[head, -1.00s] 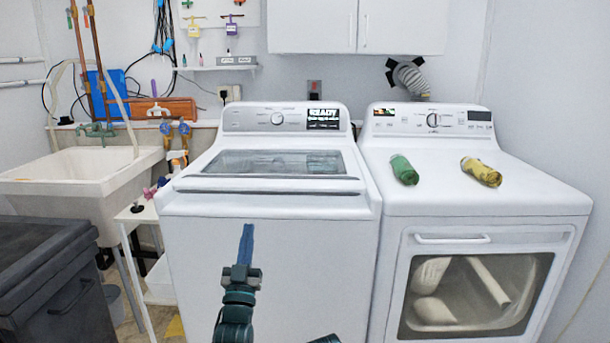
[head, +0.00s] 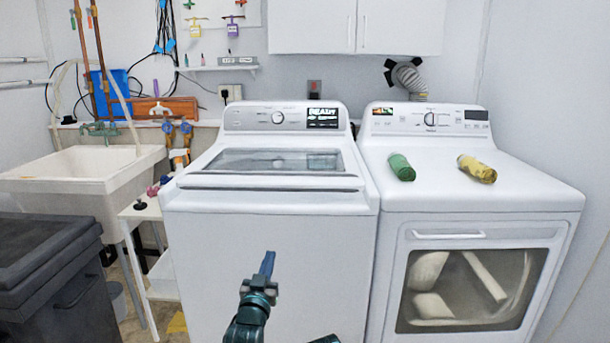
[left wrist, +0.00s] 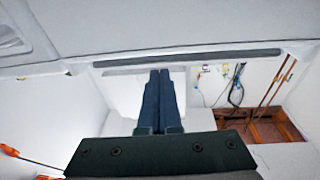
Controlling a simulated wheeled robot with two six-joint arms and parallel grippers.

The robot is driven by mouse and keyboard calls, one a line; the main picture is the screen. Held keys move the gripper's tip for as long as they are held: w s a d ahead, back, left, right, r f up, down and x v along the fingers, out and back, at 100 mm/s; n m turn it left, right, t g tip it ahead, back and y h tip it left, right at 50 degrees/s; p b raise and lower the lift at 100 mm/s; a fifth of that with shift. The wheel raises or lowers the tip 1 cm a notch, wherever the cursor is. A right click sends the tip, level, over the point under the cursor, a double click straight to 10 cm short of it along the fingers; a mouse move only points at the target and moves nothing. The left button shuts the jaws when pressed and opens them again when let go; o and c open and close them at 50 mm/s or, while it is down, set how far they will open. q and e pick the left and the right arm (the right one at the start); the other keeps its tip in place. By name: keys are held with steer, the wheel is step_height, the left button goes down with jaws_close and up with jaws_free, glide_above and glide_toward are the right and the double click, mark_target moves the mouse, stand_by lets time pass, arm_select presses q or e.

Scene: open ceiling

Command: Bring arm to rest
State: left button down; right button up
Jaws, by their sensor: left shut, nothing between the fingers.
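My left gripper (head: 267,264) is in front of the white top-load washer (head: 220,250), low in the head view. Its blue fingers are together with nothing between them and point up and slightly right. In the left wrist view the two closed blue fingers (left wrist: 160,74) point away from the camera, empty. A small dark part of my body shows at the bottom edge of the head view. My right gripper is not in view.
A white dryer (head: 470,222) stands right of the washer, with a green rolled item (head: 401,167) and a yellow one (head: 477,169) on top. At left are a utility sink (head: 85,170), a dark bin (head: 50,280) and a small white side table (head: 140,212).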

arm_select(q)
steer(key=s+d+f+m+g, duration=0.1)
steer(key=s+d+f+g, duration=0.15)
steer(key=f+g, duration=0.45)
steer(key=s+d+f+g, duration=0.2)
steer(key=s+f+g, duration=0.15)
steer(key=f, duration=0.65)
steer(key=s+a+f+g+y, duration=0.1)
steer(key=s+f+g, duration=0.2)
steer(key=s, duration=0.3)
steer(key=s+f+m+g+y, duration=0.1)
steer(key=s+f+g+y, duration=0.15)
steer(key=s, duration=0.45)
steer(key=s+a+f+g, duration=0.1)
steer(key=s+f+g, duration=0.25)
steer(key=s, duration=0.25)
step_height(320, 180, up, 30)
steer(key=p, duration=2.9)
steer(key=shift+d, duration=0.3)
